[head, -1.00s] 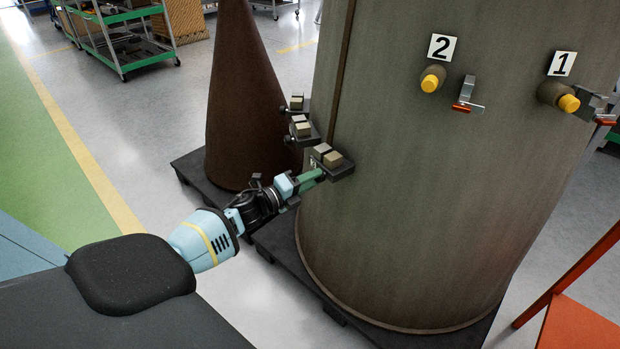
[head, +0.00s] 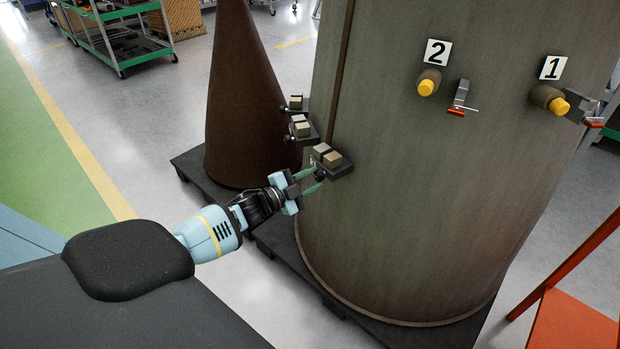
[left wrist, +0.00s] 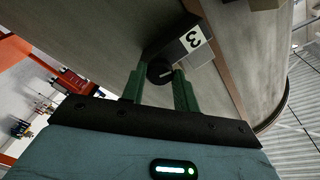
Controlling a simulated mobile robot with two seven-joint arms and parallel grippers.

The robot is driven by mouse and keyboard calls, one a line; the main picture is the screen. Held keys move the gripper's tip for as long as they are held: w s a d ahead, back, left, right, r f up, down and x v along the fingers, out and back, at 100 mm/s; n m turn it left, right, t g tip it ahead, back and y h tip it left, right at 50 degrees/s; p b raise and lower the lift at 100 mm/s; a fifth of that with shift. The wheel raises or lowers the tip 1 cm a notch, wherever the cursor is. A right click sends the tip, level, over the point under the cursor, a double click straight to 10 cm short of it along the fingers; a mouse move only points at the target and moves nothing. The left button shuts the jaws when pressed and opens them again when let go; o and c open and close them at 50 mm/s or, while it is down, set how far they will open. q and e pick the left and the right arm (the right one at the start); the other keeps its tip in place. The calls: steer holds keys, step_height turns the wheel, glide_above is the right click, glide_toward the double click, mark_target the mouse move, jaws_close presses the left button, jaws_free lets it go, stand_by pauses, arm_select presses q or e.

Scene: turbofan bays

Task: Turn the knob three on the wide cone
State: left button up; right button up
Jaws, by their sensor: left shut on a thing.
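The wide cone (head: 410,190) is the large grey-brown body filling the right half of the head view. Several small dark boxes with pale blocks are on or near its left side. The nearest box (head: 341,170) bears the label 3 (left wrist: 192,39) in the left wrist view. A round black knob three (left wrist: 160,72) with a pale mark sticks out of this box. My left gripper (head: 312,180) is at the box, its green fingers on either side of the knob, shut on it. The knob is mostly hidden in the head view. My right gripper is not in view.
Yellow-capped fittings labelled 2 (head: 429,82) and 1 (head: 550,98) are on the cone's front, with red-tipped levers beside them. A narrow brown cone (head: 245,110) stands behind left on a dark pallet. An orange frame (head: 572,322) is at lower right.

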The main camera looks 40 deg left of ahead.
arm_select(q)
steer(key=n, duration=0.4)
steer(key=shift+n, duration=0.3)
steer(key=shift+n+p, duration=0.3)
steer(key=shift+n, duration=1.6)
steer(key=o, duration=1)
steer(key=shift+s, duration=0.15)
steer(key=v, duration=0.7)
steer(key=shift+s+a+p, duration=0.1)
steer(key=shift+s+p, duration=0.15)
steer(key=shift+p, duration=0.15)
